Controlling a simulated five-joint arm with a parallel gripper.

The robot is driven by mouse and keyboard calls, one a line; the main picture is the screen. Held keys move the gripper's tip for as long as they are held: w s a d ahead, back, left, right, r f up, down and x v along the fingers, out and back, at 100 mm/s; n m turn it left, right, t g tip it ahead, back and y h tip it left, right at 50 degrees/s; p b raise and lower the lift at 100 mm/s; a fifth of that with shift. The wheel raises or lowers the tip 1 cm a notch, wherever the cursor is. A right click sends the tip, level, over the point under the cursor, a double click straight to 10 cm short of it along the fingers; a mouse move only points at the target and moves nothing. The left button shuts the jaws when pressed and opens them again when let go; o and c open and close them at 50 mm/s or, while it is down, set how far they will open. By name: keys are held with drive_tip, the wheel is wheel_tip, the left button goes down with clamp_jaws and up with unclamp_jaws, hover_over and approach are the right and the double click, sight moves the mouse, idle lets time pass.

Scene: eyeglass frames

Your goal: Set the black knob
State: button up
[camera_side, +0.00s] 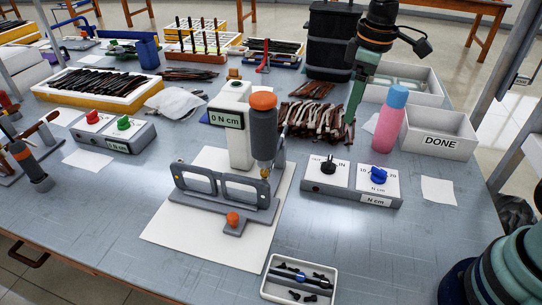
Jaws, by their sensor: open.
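The black knob (328,166) stands on the left white dial face of a grey two-dial box (350,196) at right of centre. A blue knob (378,175) stands on the right dial face of the same box. The dial markings are partly readable, but the black knob's exact setting is too small to tell. My gripper (354,105) hangs from the top right, above and behind the black knob and clear of it. It is open, with a green finger pointing down; the other finger is hard to make out. Nothing shows in its grasp.
A pink bottle (390,120) and a DONE bin (440,138) stand behind and right of the box. A grey driver (264,130) and a "0 N cm" display (227,119) stand left. Table right of the box is mostly clear.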

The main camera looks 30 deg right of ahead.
sight(330, 159)
drive_tip(key=w+f, duration=0.1)
drive_tip(key=f, duration=0.4)
drive_tip(key=a+f+n, duration=0.1)
drive_tip(key=f, duration=0.4)
drive_tip(key=w+f+n+g, duration=0.1)
drive_tip(key=f, duration=0.4)
drive_tip(key=shift+w+a+f, duration=0.2)
drive_tip(key=shift+w+f, duration=0.1)
drive_tip(key=shift+f, duration=0.1)
clamp_jaws()
